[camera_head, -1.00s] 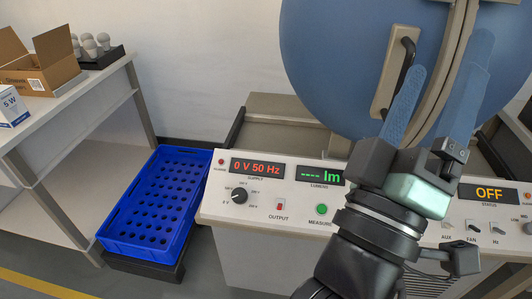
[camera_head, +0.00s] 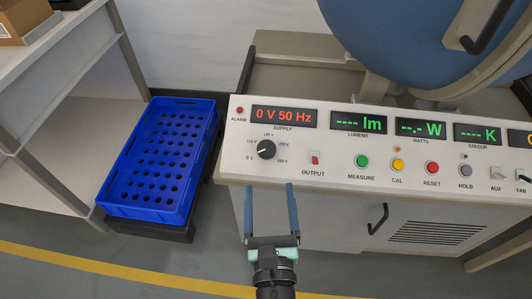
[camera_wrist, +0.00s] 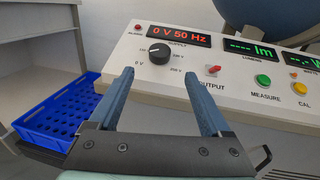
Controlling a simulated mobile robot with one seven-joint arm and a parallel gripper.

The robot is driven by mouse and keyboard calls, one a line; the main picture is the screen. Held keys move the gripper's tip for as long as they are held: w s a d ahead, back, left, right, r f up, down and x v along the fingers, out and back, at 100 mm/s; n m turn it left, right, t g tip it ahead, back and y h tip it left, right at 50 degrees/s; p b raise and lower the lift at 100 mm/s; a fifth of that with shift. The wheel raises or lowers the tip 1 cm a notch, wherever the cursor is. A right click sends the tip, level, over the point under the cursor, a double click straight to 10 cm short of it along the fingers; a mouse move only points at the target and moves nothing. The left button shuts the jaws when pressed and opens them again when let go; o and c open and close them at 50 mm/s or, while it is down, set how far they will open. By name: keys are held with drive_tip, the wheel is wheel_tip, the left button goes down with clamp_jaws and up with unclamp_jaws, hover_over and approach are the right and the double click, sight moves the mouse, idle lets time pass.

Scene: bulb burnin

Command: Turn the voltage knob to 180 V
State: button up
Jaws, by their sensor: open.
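The voltage knob (camera_head: 266,149) is a round black dial with a white pointer line, on the left of the sloped white control panel (camera_head: 330,172). It also shows in the wrist view (camera_wrist: 159,53), ahead of my gripper and a little above the fingertips. The marks around it run from 0 V at lower left to a top mark and down the right side. The red supply display (camera_head: 284,116) reads 0 V 50 Hz. My gripper (camera_head: 271,186) is open and empty, its two blue fingers pointing at the panel's front edge below the knob, apart from the knob.
A red output switch (camera_head: 315,158) sits right of the knob, then green (camera_head: 361,161), yellow (camera_head: 397,165) and red (camera_head: 432,167) buttons. A blue perforated crate (camera_head: 158,213) stands on the left. A blue sphere (camera_head: 410,40) rises behind the panel. Floor in front is clear.

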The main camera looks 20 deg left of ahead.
sight(267, 157)
drive_tip(key=x, duration=0.9)
drive_tip(key=shift+w+a+p, duration=0.15)
drive_tip(key=shift+w+p, duration=0.05)
drive_tip(key=shift+p, duration=0.2)
clamp_jaws()
